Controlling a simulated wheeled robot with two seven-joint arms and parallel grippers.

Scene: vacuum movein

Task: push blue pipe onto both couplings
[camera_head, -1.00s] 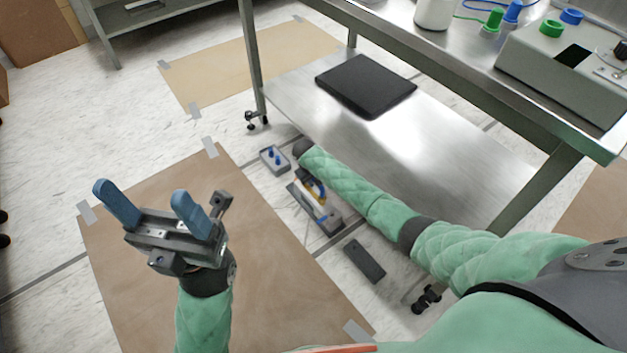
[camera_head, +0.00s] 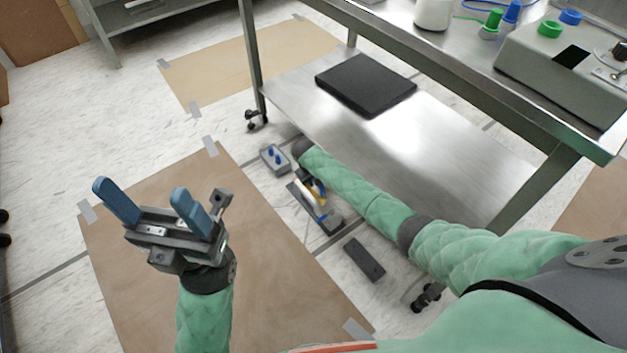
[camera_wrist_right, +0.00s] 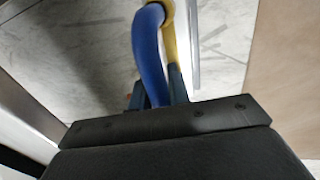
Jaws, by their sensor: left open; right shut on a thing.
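The blue pipe (camera_wrist_right: 150,50) curves up from between the fingers of my right gripper (camera_wrist_right: 160,92) in the right wrist view. My right gripper is shut on it, and a yellow curved piece (camera_wrist_right: 170,40) shows right beside it. In the head view my right gripper (camera_head: 312,200) is low near the floor beside the table's lower shelf, small and partly hidden by its arm. My left gripper (camera_head: 143,208) is open and empty, fingers up, above the brown floor sheet.
The steel table's lower shelf (camera_head: 430,150) lies beside my right arm and carries a black pad (camera_head: 367,85). A dark flat block (camera_head: 364,259) lies on the floor nearer me. The brown sheet (camera_head: 270,270) is clear. A caster (camera_head: 256,119) stands behind the grey block.

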